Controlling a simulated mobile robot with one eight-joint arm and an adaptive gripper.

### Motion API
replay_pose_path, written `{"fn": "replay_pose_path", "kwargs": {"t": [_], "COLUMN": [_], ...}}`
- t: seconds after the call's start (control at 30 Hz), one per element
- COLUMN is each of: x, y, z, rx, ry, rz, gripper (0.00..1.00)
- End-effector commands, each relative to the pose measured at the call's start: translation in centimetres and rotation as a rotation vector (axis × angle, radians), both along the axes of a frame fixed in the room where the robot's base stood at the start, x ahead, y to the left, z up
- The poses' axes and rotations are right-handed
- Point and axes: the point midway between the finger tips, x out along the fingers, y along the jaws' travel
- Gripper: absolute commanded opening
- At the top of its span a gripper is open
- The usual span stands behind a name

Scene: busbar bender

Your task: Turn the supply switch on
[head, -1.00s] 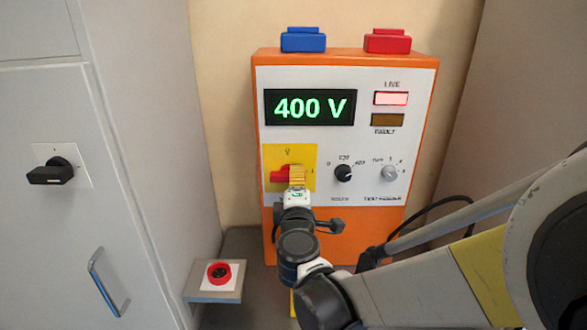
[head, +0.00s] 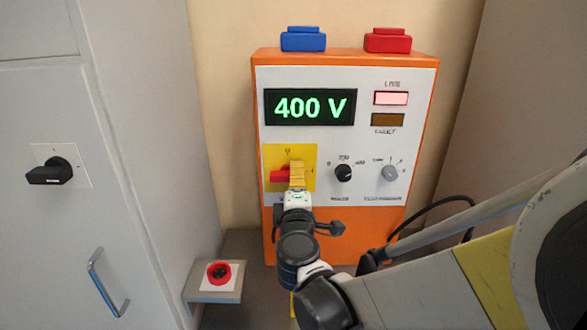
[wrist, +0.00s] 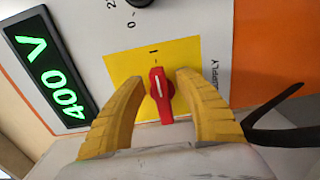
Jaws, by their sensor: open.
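The supply switch is a red rotary handle (wrist: 160,95) on a yellow plate (wrist: 180,55), seen from close up in the wrist view. Its white line points at the "I" mark. In the head view the red handle (head: 279,175) lies level on the orange panel, its right part hidden by my gripper (head: 297,172). My gripper's yellow fingers (wrist: 160,79) are open, one on each side of the handle, with visible gaps. The display (head: 310,107) reads 400 V and the LIVE lamp (head: 391,98) is lit.
Two smaller knobs, one black (head: 344,173) and one grey (head: 389,173), sit right of the switch. A red button (head: 219,272) is on a small shelf below left. A grey cabinet (head: 130,120) stands at left. A black cable (head: 440,205) hangs at right.

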Motion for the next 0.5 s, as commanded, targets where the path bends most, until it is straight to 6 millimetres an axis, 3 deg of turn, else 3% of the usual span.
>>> {"fn": "replay_pose_path", "kwargs": {"t": [0.5], "x": [-10.1], "y": [0.4], "z": [0.0], "rx": [0.000], "ry": [0.000], "rz": [0.003], "gripper": [0.40]}}
